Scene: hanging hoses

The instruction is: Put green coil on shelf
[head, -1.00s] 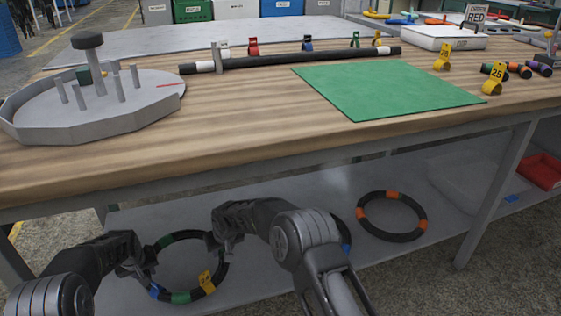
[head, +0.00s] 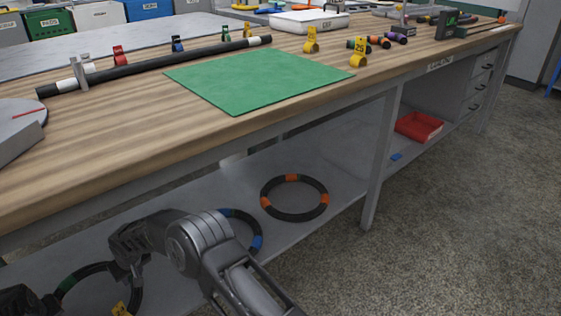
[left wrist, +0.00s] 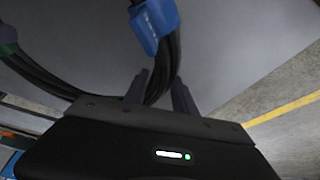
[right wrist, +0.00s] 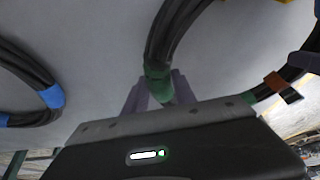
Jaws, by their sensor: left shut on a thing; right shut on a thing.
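The green coil (head: 74,277) is a black hose ring with green bands and a yellow tag, at the lower left of the head view, partly cut off. My right gripper (head: 133,268) is shut on its right side; the right wrist view shows the fingers at a green band (right wrist: 160,86). My left gripper (head: 50,303) is on its left side, mostly out of the head view. In the left wrist view its fingers are shut on the black hose, just below a blue piece (left wrist: 154,24). The coil is over the lower shelf (head: 185,196); I cannot tell if it touches.
A blue-banded coil (head: 256,243) lies on the shelf, partly behind my right arm. An orange-banded coil (head: 294,178) lies farther right. A table leg (head: 379,160) and a red tray (head: 418,126) are beyond. The tabletop with a green mat (head: 255,80) overhangs the shelf.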

